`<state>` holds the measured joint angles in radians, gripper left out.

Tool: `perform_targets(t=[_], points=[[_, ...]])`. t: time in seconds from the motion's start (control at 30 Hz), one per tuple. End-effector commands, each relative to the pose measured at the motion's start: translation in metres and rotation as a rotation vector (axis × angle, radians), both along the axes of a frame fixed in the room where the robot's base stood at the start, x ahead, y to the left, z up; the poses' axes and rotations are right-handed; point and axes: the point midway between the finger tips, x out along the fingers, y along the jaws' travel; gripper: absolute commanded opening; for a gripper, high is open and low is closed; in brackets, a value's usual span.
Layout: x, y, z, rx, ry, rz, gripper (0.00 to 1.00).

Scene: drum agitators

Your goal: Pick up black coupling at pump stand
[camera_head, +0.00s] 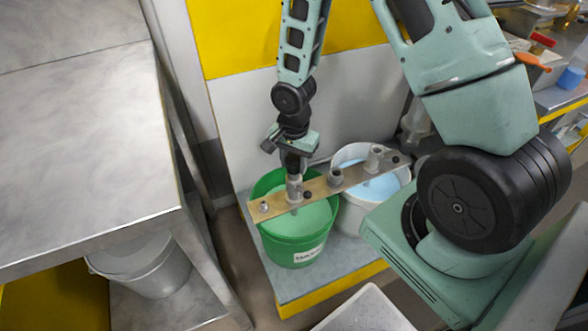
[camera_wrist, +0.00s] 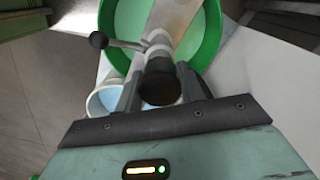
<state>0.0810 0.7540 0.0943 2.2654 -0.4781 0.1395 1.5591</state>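The black coupling (camera_wrist: 160,83) is a short dark cylinder, seen nearly end-on in the wrist view. It sits in line with a grey upright fitting (camera_head: 294,187) on the beam over the green bucket (camera_head: 293,250). My gripper (camera_head: 293,158) points down over that fitting. In the wrist view my gripper's fingers (camera_wrist: 162,86) flank the coupling on both sides, with no clear gap, so it looks shut on it. The coupling still appears lined up with the fitting; whether it is lifted at all cannot be told.
A tan beam (camera_head: 318,188) spans the green bucket and a white bucket (camera_head: 352,212) with blue liquid, and carries other grey fittings. A small lever with a black knob (camera_wrist: 99,40) sticks out beside the coupling. A metal table (camera_head: 80,130) stands at left.

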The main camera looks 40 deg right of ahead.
Motion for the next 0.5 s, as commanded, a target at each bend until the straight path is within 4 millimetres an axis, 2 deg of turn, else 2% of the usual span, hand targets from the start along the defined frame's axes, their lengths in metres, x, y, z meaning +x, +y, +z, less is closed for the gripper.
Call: perform_targets(t=[0.03, 0.07, 0.1, 0.37, 0.5], points=[[0.000, 0.000, 0.000, 0.000, 0.001, 0.000, 0.16], [0.000, 0.000, 0.000, 0.000, 0.001, 0.000, 0.08], [0.000, 0.000, 0.000, 0.000, 0.001, 0.000, 0.06], [0.000, 0.000, 0.004, 0.000, -0.001, -0.001, 0.06], [0.001, -0.001, 0.022, 0.000, -0.004, -0.003, 0.06]])
